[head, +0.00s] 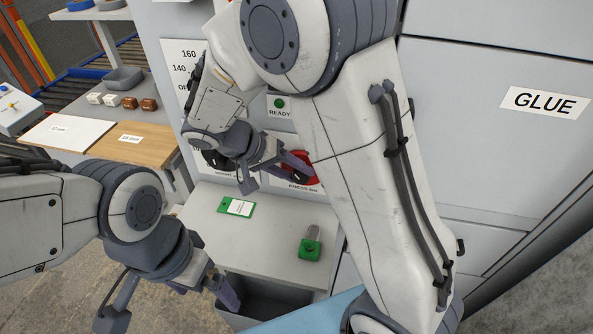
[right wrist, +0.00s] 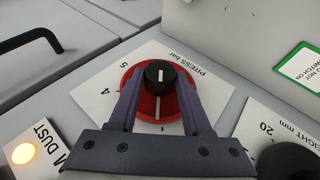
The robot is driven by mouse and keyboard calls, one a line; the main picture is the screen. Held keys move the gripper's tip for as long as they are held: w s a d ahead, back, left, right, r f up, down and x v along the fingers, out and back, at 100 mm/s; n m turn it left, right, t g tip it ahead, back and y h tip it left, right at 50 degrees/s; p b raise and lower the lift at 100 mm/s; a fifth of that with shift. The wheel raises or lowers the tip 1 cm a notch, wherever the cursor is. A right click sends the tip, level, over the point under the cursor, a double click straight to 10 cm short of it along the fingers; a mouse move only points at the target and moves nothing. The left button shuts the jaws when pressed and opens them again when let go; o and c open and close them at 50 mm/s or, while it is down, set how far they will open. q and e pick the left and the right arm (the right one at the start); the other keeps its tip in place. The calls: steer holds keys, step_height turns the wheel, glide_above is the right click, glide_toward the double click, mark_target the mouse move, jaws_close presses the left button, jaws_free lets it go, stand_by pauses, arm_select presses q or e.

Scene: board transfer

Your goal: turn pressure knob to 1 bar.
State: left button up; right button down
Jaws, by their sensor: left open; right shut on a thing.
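The pressure knob (right wrist: 160,76) has a black cap with a white line and a red disc around it. In the right wrist view it sits on a white plate (right wrist: 200,65) marked PRESS bar, with 5, 4 and 1 readable. A white line on the red disc points down toward the 1. In the head view the red knob (head: 308,168) is partly hidden behind my right arm. My right gripper (right wrist: 160,85) has its fingers on either side of the knob and is shut on it; it also shows in the head view (head: 277,172). My left gripper (head: 172,306) is open and empty, low at the left.
A black height knob (right wrist: 290,160) and a lit orange lamp (right wrist: 25,152) flank the pressure knob. Below the panel, a grey shelf (head: 270,245) holds a green-edged card (head: 237,207) and a green-based object (head: 310,248). A dark bin (head: 265,300) stands beneath.

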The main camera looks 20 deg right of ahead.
steer(key=n+g+h, duration=0.1)
steer(key=h, duration=0.2)
steer(key=f+n+g+h, duration=0.1)
steer(key=h, duration=0.2)
steer(key=g+h, duration=0.1)
steer(key=h, duration=0.1)
steer(key=shift+w+a+f+n+h+p, duration=0.25)
steer(key=shift+a+f+n+h+p, duration=0.05)
steer(key=shift+a+n+h, duration=0.1)
stand_by(0.5)
steer(key=shift+c, duration=1.8)
jaws_free()
steer(key=shift+d, duration=0.1)
